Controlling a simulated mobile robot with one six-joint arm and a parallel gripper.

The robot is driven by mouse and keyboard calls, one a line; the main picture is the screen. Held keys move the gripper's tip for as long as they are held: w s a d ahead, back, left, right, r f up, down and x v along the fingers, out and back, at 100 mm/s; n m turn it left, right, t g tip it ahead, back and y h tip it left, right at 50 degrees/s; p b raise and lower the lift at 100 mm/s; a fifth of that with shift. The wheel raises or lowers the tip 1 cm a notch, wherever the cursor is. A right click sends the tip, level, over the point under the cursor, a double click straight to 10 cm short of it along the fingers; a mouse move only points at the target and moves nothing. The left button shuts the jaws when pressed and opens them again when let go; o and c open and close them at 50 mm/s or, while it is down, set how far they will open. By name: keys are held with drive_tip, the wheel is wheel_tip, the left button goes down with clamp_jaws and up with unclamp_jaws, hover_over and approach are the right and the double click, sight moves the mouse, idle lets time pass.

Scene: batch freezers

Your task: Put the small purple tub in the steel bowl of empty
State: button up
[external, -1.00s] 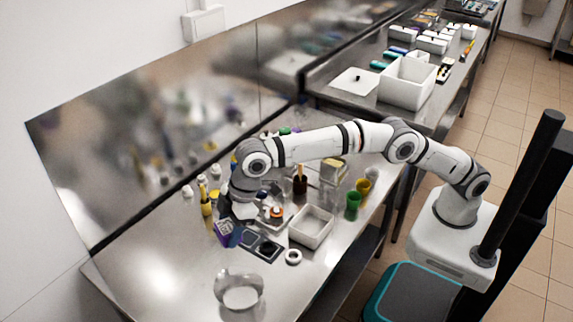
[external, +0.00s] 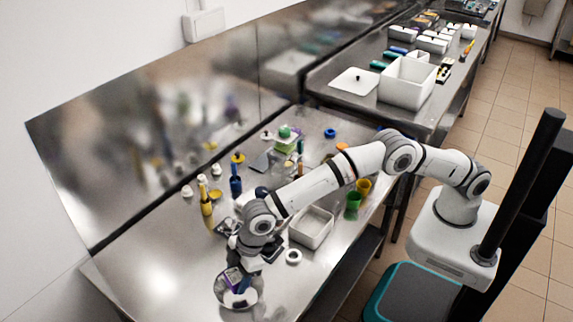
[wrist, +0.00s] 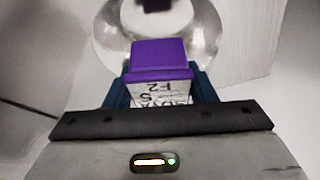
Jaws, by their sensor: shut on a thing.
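The small purple tub (wrist: 160,57), with a white printed label, is held between the fingers of my gripper (wrist: 160,85) in the wrist view. In the external view my gripper (external: 240,277) holds the tub (external: 233,276) over the steel bowl (external: 222,297) near the front of the steel table. The bowl also shows in the wrist view (wrist: 108,40), behind and around the tub. A dark shape shows in the bowl's middle in the wrist view. I cannot tell whether the tub touches the bowl.
A white bin (external: 312,228) and a white ring (external: 293,256) stand right of my gripper. Green (external: 352,204) and yellow (external: 363,187) cups stand beyond the bin. A yellow bottle (external: 206,203) stands to the left. The table left of the bowl is clear.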

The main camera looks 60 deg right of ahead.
sight(241, 297)
drive_tip(key=shift+f+p, duration=0.3)
drive_tip(key=shift+f, duration=2.7)
drive_tip(key=shift+f, duration=0.15)
drive_tip(key=o, duration=0.7)
drive_tip(key=shift+r, duration=0.35)
drive_tip(key=b+v, duration=0.1)
drive_tip(key=v, duration=1)
drive_tip(key=shift+s+d+r, duration=0.15)
drive_tip(key=shift+d+r, duration=0.1)
drive_tip(key=shift+d, duration=0.1)
